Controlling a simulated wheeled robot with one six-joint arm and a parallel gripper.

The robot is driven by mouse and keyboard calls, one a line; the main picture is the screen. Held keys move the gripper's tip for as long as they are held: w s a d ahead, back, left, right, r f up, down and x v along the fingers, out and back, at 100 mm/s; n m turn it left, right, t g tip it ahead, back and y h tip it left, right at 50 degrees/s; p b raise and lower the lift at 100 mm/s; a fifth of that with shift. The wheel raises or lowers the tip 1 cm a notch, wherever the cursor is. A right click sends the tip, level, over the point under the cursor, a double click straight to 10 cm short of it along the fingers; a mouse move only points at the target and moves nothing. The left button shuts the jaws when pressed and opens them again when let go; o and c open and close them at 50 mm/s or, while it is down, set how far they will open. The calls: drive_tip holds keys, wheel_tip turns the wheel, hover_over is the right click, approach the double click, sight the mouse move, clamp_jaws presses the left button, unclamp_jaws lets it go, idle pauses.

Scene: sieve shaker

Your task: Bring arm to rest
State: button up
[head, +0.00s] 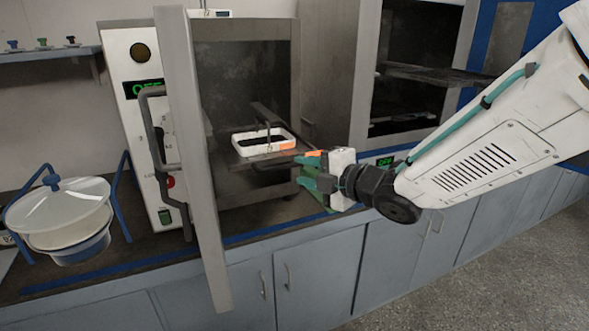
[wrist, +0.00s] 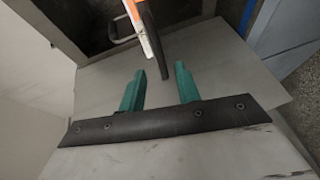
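My gripper (head: 306,174) is in front of the open chamber of a white machine (head: 140,60). Its green fingers point toward the chamber. In the wrist view the two fingers (wrist: 160,68) stand apart with nothing held between them. A white tray (head: 238,148) with an orange mark and a dark handle is inside the chamber, just beyond the fingers. Its orange and white edge and a dark curved bar show ahead of the fingertips in the wrist view (wrist: 138,22). I cannot tell from these views whether a finger touches the bar.
The machine's door (head: 195,150) stands open to the left of my gripper, with a grey handle (head: 150,115). A clear-lidded bowl (head: 65,205) in a blue frame stands on the counter at left. A second dark open cabinet (head: 405,70) is behind my arm. Floor at lower right is clear.

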drive_tip(key=shift+s+d, duration=0.2)
drive_tip(key=shift+s, duration=0.1)
drive_tip(key=d+f+m+g+h, duration=0.1)
drive_tip(key=d+f+m+h, duration=0.6)
drive_tip(key=d+m, duration=0.1)
drive_tip(key=s+d+f+m+g+h, duration=0.1)
drive_tip(key=s+d+m+g+h, duration=0.35)
drive_tip(key=s+d+m, duration=0.4)
drive_tip(key=s+d+r+m+g, duration=0.2)
drive_tip(key=s+r+m, duration=0.1)
drive_tip(key=s, duration=0.7)
drive_tip(key=s+d+r+m+g, duration=0.2)
drive_tip(key=s+m, duration=0.4)
drive_tip(key=s, duration=0.4)
drive_tip(key=shift+s+r+g, duration=0.25)
drive_tip(key=shift+r+g, duration=0.1)
drive_tip(key=shift+r, duration=0.35)
